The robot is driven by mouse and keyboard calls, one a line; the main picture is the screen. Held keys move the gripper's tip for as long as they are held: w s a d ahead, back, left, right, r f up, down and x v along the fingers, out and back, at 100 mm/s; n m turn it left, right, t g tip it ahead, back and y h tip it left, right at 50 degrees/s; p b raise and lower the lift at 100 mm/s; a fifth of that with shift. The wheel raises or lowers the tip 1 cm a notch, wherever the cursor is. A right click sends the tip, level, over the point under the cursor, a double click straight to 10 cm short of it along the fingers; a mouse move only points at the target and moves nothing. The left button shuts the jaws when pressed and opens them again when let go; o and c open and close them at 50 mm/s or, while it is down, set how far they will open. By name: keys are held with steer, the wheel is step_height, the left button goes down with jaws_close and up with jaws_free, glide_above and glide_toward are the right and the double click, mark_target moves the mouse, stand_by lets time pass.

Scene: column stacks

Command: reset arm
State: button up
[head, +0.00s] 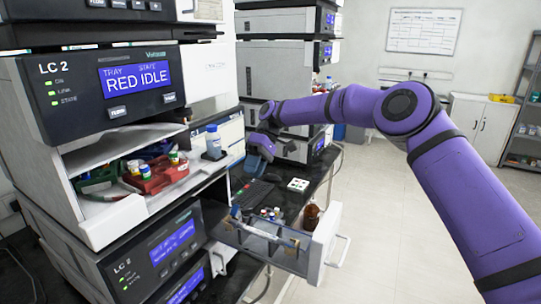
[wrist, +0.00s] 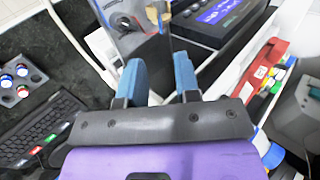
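My purple arm reaches in from the right in the head view, over the bench by the instrument stacks. My gripper (head: 260,147) is near the middle of the head view, in front of the stacks and above the bench. In the wrist view its two blue fingers (wrist: 159,82) stand apart. Nothing shows between them except the background, so the gripper is open and empty.
The LC 2 stack (head: 105,95) has an open bay with a red vial tray (head: 158,177). A bottle (head: 213,142) stands nearby. An open drawer (head: 318,250) juts out below. A keyboard (wrist: 42,130) lies on the bench. The floor (head: 385,215) is clear.

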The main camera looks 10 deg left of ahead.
steer(key=s+d+r+m+t+h, duration=0.1)
steer(key=s+d+r+m+t, duration=0.25)
steer(key=s+d+r, duration=0.6)
steer(key=s+d+r+m+t+h, duration=0.25)
steer(key=s+d+r+t, duration=0.3)
steer(key=d+r, duration=0.7)
steer(key=s+d+f+m+t, duration=0.2)
steer(key=s+d+m, duration=0.1)
steer(key=s+d, duration=0.7)
steer(key=s+d+f+m+t, duration=0.2)
steer(key=s+d+m, duration=0.2)
steer(key=s+d, duration=0.6)
steer(key=s, duration=0.4)
steer(key=shift+d+f+t, duration=0.15)
steer(key=shift+d+t, duration=0.15)
